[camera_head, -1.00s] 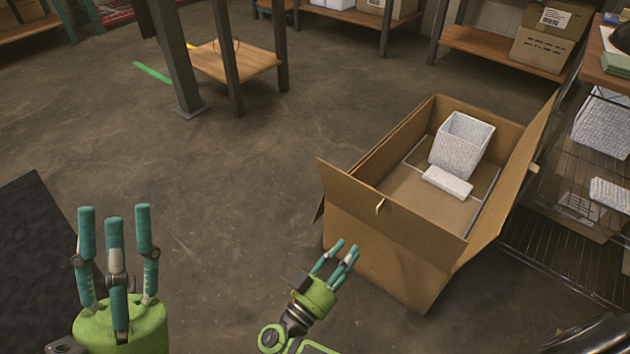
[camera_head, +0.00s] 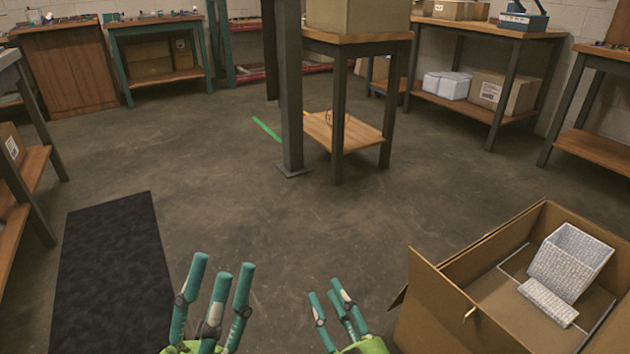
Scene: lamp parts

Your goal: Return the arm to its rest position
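My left gripper (camera_head: 217,290) is at the bottom of the head view, left of centre. Its teal fingers point up and are spread, with nothing between them. My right gripper (camera_head: 338,298) is to its right, also with its fingers spread and empty. It is left of the open cardboard box (camera_head: 455,320) and apart from it. The box stands at the lower right and holds a white textured lampshade-like piece (camera_head: 571,262), a smaller white block (camera_head: 548,302) and thin grey rods. Both arms are hidden below the frame edge.
A dark mat (camera_head: 112,270) lies on the floor at left. A table with a dark post (camera_head: 289,100) stands ahead, a wooden shelf (camera_head: 20,200) at far left. Workbenches (camera_head: 490,80) line the back. The floor in the middle is clear.

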